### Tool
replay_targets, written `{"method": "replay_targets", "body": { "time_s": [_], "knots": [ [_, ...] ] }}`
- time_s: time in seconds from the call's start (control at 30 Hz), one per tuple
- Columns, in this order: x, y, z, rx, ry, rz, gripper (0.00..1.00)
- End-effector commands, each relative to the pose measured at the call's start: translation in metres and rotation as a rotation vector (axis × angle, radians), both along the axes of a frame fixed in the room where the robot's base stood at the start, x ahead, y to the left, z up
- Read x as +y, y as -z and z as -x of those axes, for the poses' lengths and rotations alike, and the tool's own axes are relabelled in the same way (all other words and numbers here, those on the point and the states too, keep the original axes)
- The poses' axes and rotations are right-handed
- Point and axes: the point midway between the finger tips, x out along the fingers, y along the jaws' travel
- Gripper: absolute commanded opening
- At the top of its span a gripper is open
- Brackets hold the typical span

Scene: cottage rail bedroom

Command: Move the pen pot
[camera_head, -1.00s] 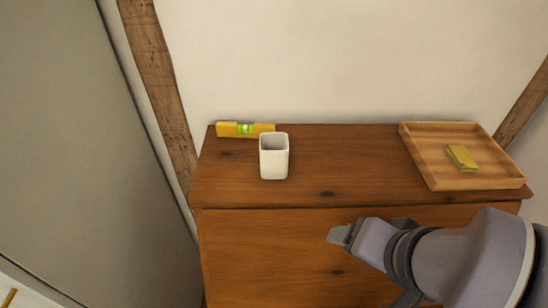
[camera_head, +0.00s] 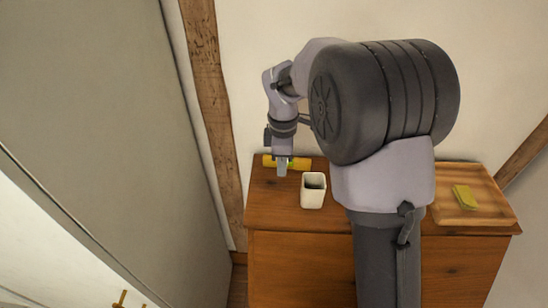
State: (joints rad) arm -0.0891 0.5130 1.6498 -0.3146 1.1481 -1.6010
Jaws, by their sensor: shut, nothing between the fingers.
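The pen pot (camera_head: 312,196) is a white, square-sided open cup. It stands upright on the left part of the wooden dresser top (camera_head: 272,208) and looks empty. My gripper (camera_head: 282,172) points down, shut and empty, to the left of and a little behind the pot, in front of the yellow spirit level. It appears apart from the pot. I cannot tell its exact height above the dresser top.
The yellow spirit level (camera_head: 301,163) lies at the back left, partly hidden by my gripper. A wooden tray (camera_head: 476,215) with a yellow block (camera_head: 463,197) is on the right. My arm hides the middle of the dresser. A wall and timber post (camera_head: 212,110) stand close on the left.

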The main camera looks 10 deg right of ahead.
Motion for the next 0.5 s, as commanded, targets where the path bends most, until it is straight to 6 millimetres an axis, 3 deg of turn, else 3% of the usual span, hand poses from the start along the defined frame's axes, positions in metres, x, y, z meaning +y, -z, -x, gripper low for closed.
{"method": "replay_targets", "body": {
  "time_s": [0.4,0.5],
  "knots": [
    [0.0,0.093,0.002,0.003,0.004,-0.001,0.0],
    [-0.018,0.089,0.004,-0.001,0.008,-0.002,0.0]
  ]
}}
